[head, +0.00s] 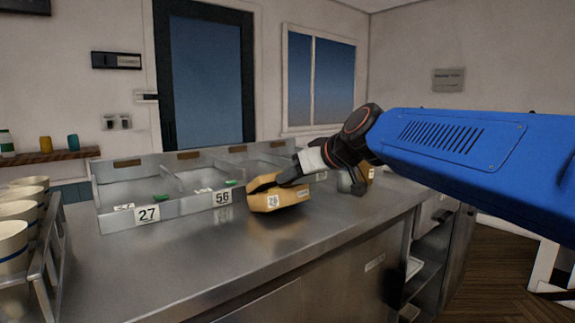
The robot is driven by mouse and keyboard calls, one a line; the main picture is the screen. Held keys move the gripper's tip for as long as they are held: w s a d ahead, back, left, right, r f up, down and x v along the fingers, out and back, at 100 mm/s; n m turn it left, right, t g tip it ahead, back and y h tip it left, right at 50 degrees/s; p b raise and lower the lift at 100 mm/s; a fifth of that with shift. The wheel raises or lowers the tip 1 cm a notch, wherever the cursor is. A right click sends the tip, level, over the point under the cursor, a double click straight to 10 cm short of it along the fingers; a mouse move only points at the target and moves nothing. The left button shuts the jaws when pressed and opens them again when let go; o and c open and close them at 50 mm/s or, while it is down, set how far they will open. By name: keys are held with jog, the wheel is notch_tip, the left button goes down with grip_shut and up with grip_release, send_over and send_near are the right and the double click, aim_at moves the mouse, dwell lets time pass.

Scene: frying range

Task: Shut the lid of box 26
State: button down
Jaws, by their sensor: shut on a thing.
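Box 26 (292,197) is a small tan carton with a white label reading 26 on its front. It is at the front edge of the steel bins, over the counter, and looks slightly tilted. My gripper (284,180) reaches in from the right and is shut on the box at its upper edge. The dark fingers cover part of the top, so I cannot tell whether they hold the lid or a wall, nor how far the lid is open.
Steel bins labelled 27 (148,214) and 56 (223,197) stand behind and left of the box. A rack (45,262) of pale cups is at the far left. Another tan box (371,173) and a grey container (345,183) stand behind my wrist. The front counter (190,265) is clear.

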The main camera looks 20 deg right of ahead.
aim_at(289, 191)
jog(key=shift+s+d+f, duration=0.15)
jog(key=shift+s+f, duration=0.2)
jog(key=shift+f, duration=0.45)
jog(key=shift+s+d+f, duration=0.1)
jog(key=shift+s+f, duration=0.25)
jog(key=shift+f, duration=0.45)
jog(key=c, duration=1.4)
grip_release()
jog(key=shift+s+d+r, duration=0.15)
jog(key=shift+s+r, duration=0.2)
jog(key=v, duration=1.6)
jog(key=shift+s, duration=0.2)
